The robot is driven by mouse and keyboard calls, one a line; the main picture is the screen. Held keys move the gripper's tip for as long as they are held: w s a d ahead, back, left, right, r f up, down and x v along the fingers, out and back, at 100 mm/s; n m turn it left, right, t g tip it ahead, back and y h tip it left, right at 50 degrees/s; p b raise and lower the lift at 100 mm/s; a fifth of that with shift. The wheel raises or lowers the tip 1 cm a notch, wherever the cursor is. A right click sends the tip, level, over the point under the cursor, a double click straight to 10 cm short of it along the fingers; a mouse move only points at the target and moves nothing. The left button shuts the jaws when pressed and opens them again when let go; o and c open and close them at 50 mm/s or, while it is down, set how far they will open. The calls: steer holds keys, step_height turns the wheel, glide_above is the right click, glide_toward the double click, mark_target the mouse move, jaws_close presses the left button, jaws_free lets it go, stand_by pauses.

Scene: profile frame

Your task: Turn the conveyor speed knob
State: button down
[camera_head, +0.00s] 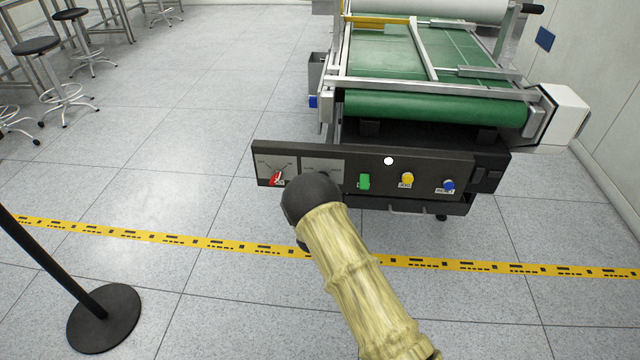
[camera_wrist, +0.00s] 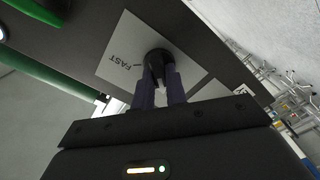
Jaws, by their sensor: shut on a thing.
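The conveyor speed knob (camera_wrist: 157,60) is black and sits on a light plate (camera_wrist: 120,50) marked "FAST" in the wrist view. My gripper (camera_wrist: 162,84) has its two dark fingers closed on the sides of the knob. In the head view my arm's dark end (camera_head: 312,198) covers the knob, and only the upper part of its grey plate (camera_head: 322,164) shows. The plate is on the dark control panel (camera_head: 345,157) at the front of the conveyor. The knob's pointer direction cannot be made out.
Left of the plate is a red switch (camera_head: 276,177). The green conveyor belt (camera_head: 435,108) lies behind. A black post base (camera_head: 104,318) stands at lower left.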

steer(key=shift+s+f, duration=0.1)
steer(key=shift+f, duration=0.1)
stand_by(0.3)
steer(key=c, duration=1.4)
jaws_free()
steer(key=shift+r, duration=0.1)
steer(key=shift+c, duration=0.2)
steer(key=s+p, duration=0.2)
steer(key=s, duration=1.5)
steer(key=shift+s+a+p, duration=0.2)
steer(key=shift+a+p, duration=0.1)
steer(key=shift+p, duration=0.05)
steer(key=shift+w, duration=0.1)
